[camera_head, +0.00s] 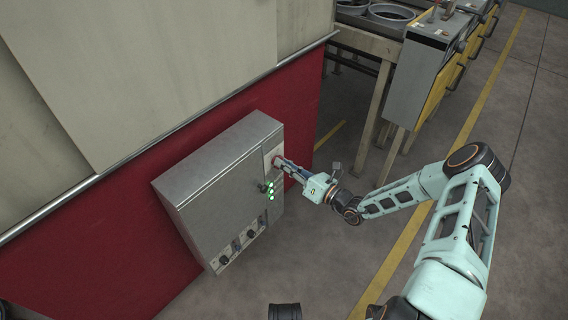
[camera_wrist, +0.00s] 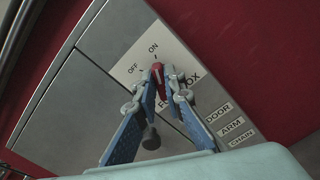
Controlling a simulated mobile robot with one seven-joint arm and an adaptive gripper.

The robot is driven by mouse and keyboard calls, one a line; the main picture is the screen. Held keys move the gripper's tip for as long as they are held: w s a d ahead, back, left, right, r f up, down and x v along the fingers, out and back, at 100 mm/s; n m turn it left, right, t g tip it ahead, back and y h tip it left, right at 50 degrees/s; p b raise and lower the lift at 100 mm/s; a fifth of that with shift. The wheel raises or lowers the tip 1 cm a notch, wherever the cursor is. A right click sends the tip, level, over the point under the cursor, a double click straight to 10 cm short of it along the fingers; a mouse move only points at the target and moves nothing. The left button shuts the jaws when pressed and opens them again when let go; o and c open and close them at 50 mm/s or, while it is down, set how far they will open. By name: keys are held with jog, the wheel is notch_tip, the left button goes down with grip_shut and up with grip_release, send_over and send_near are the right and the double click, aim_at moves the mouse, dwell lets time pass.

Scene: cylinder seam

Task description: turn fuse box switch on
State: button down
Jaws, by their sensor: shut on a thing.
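The grey metal fuse box (camera_head: 215,185) is mounted on the red lower part of the wall. In the wrist view its red rotary switch (camera_wrist: 157,68) sits on a white label (camera_wrist: 185,62) marked OFF and ON. The switch's upper end points roughly toward the ON mark. My gripper (camera_wrist: 160,78) is shut on the switch, one blue-padded finger on each side. In the head view my gripper (camera_head: 280,163) reaches the box's upper right front, and its fingers largely hide the switch there.
Several green lights (camera_head: 269,188) glow on the box front below my gripper. A dark knob (camera_wrist: 151,139) and labels reading DOOR, ARM and CHAIN (camera_wrist: 231,126) are close by. A workbench (camera_head: 372,42) and grey-yellow cabinets (camera_head: 430,70) stand behind. The floor right of the box is open.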

dwell(0.5)
jog(key=c, duration=2)
grip_release()
jog(key=shift+d, duration=0.1)
jog(key=v, duration=1.2)
jog(key=shift+s, duration=0.1)
